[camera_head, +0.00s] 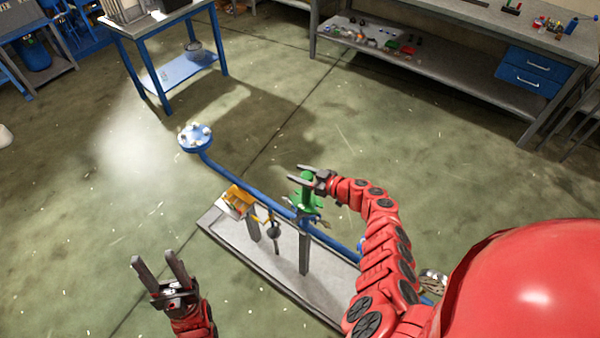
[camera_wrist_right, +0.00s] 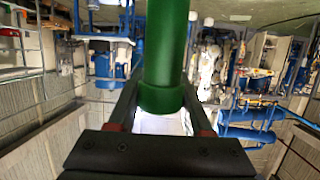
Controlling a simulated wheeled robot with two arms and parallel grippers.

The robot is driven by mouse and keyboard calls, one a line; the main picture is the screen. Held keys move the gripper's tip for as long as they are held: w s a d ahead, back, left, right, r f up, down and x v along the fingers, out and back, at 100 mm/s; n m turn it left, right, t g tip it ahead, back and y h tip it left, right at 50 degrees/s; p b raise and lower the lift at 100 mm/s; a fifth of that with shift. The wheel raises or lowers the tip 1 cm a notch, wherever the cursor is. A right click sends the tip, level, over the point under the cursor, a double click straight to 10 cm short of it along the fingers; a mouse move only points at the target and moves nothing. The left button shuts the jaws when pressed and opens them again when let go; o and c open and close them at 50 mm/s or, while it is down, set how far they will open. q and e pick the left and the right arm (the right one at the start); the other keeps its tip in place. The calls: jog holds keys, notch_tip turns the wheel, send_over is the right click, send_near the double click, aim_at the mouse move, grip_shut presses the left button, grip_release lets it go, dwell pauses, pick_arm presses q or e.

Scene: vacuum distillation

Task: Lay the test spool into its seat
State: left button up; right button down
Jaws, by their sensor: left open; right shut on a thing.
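A green part (camera_head: 305,202), which I take to be the test spool, is at the blue pipe over the middle of the stand. My right gripper (camera_head: 306,175) is shut on it from the upper right. In the right wrist view the green part (camera_wrist_right: 166,60) is a cylinder with a thicker collar between the fingers (camera_wrist_right: 160,115). I cannot tell whether it touches the pipe, and its seat is not clearly visible. My left gripper (camera_head: 155,260) is open and empty, left of the stand.
The blue pipe (camera_head: 235,175) slants across, with a bolted flange (camera_head: 195,137) at its far left end. Grey posts (camera_head: 304,252) rise from a grey base plate (camera_head: 285,276). Blue table (camera_head: 185,72) and workbench (camera_head: 440,75) stand behind, with open floor between.

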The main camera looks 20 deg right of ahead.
aim_at(306, 190)
jog(key=shift+f+b, duration=0.65)
jog(key=shift+f, duration=0.35)
jog(key=shift+p, duration=0.35)
dwell(1.1)
jog(key=shift+f+b, duration=0.75)
jog(key=shift+f, duration=0.05)
jog(key=shift+c, duration=1.2)
grip_release()
jog(key=shift+s+f, duration=0.1)
